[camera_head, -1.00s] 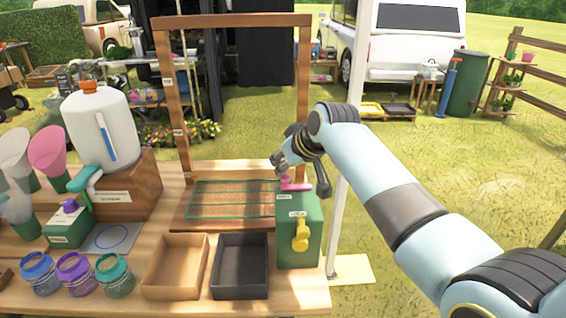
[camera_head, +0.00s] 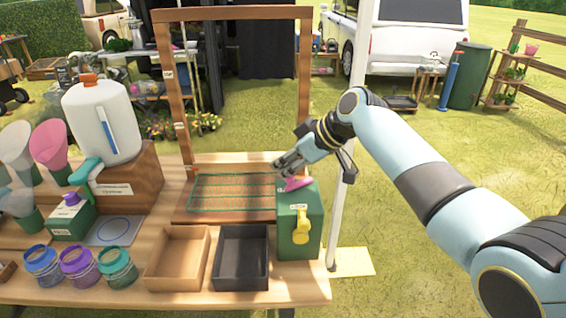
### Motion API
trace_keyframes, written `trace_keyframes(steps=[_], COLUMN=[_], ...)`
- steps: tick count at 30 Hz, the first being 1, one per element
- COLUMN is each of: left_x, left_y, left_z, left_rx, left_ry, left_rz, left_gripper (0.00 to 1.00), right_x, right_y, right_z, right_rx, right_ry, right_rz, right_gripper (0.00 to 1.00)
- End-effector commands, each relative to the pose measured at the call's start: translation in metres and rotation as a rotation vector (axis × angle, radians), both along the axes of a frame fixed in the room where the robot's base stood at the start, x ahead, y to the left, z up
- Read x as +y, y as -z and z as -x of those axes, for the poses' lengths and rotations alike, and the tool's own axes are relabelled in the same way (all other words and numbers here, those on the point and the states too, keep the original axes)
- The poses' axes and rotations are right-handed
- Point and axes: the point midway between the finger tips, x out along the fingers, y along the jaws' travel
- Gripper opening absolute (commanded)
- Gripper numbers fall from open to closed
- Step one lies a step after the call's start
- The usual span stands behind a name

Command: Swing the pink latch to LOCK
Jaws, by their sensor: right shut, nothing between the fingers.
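The pink latch (camera_head: 297,184) sits on top of the green box (camera_head: 300,222) at the right end of the table. It lies roughly level, its arm angled across the box top. The small labels by it are too small to read. My right gripper (camera_head: 279,165) is shut and empty, its fingertips just above and left of the latch. Whether it touches the latch I cannot tell. My left gripper is not in view.
A yellow handle (camera_head: 301,228) sticks out from the box front. A black tray (camera_head: 240,258) and a wooden tray (camera_head: 176,258) stand left of the box. A wooden frame (camera_head: 305,90) rises behind. A white pole (camera_head: 350,120) stands right of the box.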

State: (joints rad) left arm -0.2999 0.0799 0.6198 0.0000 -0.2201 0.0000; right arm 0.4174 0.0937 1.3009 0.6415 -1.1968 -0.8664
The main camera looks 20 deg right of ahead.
Motion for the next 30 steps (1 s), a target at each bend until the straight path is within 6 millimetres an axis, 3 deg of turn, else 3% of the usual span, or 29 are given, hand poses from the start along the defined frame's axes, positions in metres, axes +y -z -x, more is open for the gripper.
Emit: trace_keyframes(steps=[13,21,30], left_x=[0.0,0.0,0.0], left_y=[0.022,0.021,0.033], left_z=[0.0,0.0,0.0], left_rx=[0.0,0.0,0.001], left_ry=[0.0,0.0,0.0], left_rz=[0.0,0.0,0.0], left_gripper=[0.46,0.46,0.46], right_x=[-0.004,-0.004,-0.01], right_y=[0.002,0.001,0.002], right_z=[0.022,0.021,0.011], right_rx=[0.001,0.001,0.001], right_ry=[-0.361,-0.352,-0.351], right_rz=[0.001,0.001,0.001], right_gripper=[0.0,0.0,0.0])
